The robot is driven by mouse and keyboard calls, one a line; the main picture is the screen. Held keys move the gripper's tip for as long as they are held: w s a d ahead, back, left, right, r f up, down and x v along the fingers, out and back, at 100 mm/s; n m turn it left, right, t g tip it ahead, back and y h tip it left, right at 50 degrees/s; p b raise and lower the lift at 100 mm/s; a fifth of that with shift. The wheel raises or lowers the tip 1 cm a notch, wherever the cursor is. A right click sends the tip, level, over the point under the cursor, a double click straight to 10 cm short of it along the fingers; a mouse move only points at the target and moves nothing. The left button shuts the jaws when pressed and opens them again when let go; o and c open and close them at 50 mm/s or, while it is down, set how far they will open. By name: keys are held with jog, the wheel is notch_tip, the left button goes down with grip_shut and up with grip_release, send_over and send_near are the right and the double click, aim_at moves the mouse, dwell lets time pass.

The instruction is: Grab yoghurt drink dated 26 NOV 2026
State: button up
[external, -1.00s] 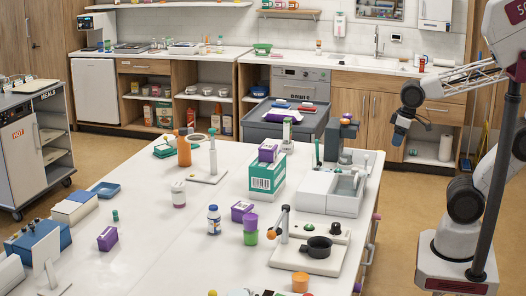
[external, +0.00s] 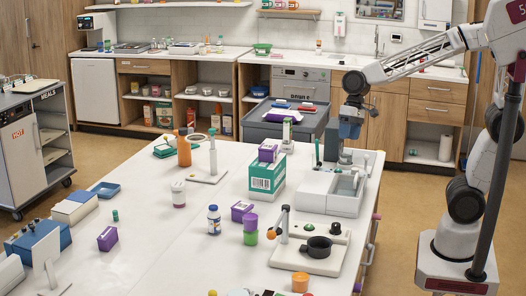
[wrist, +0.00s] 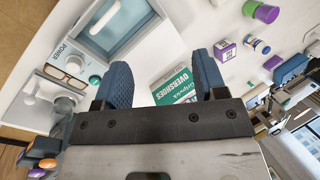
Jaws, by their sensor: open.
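No yoghurt drink date is legible in any view. A small white container with a dark pink lower part (external: 178,194) stands upright on the white table; I cannot tell whether it is a yoghurt drink. A white bottle with a blue cap and label (external: 214,220) stands nearer; its print is too small to read. My gripper (external: 349,131) is above the far right of the table, over the white machine, well away from both. In the wrist view my gripper's blue fingers (wrist: 165,78) are apart with nothing held between them.
The white machine with a basin (external: 328,196) is at right. Another purple carton (external: 241,210), stacked purple and green cups (external: 250,232) and a hotplate unit (external: 300,259) are nearby.

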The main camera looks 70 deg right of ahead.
jog(key=w+a+f+m+g+y, duration=0.1)
jog(key=w+a+m, duration=0.1)
jog(key=w+a, duration=0.35)
jog(key=w+a+f+m+y, duration=0.2)
jog(key=w, duration=0.6)
jog(key=w+a+f+m+g+y, duration=0.1)
jog(key=w+a, duration=0.3)
jog(key=w, duration=0.3)
jog(key=m+y, duration=0.5)
jog(key=m, duration=0.2)
send_near(213, 206)
jog(key=x, duration=0.4)
jog(key=shift+a, duration=0.1)
jog(key=shift+x, duration=1.25)
jog(key=shift+a, duration=0.15)
jog(key=shift+x, duration=2.5)
jog(key=shift+s+f, duration=0.1)
